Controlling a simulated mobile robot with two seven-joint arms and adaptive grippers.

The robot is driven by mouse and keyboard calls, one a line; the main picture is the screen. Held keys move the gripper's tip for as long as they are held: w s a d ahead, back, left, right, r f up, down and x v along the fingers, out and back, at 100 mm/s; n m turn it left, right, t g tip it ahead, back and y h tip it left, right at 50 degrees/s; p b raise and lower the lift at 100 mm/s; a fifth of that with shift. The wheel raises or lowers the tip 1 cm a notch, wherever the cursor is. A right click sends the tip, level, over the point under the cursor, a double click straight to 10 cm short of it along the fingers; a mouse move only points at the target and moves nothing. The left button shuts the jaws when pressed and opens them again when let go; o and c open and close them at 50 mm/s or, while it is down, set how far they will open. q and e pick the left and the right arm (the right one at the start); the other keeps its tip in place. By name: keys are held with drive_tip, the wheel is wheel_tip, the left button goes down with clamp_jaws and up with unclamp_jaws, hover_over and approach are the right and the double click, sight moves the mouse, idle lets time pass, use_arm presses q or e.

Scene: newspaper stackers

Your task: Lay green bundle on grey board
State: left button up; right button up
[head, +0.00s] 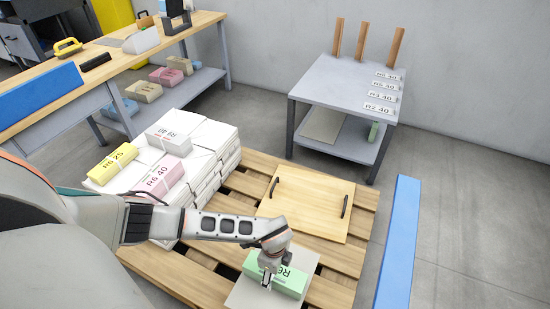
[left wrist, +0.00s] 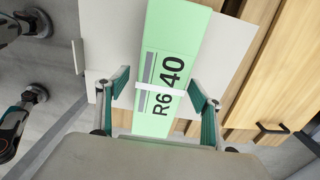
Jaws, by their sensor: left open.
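The green bundle (head: 291,281), labelled R6 40, lies on a light grey board (head: 243,296) on the pallet at the bottom of the head view. In the left wrist view the green bundle (left wrist: 178,35) crosses the grey board (left wrist: 108,38) and has a white band around it. My left gripper (head: 268,279) is above the bundle, pointing down. Its fingers (left wrist: 160,90) are open, one on each side of the bundle near the band. My right gripper is not in view.
A wooden board with two dark handles (head: 307,205) lies behind the grey board. White stacks (head: 205,140) with yellow, grey and pink bundles stand left on the pallet. A grey table (head: 330,85) stands behind. A blue barrier (head: 399,245) runs along the right.

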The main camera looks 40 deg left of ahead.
use_arm(q)
wheel_tip(320, 180, up, 12)
drive_tip(key=shift+w, duration=0.15)
idle(0.3)
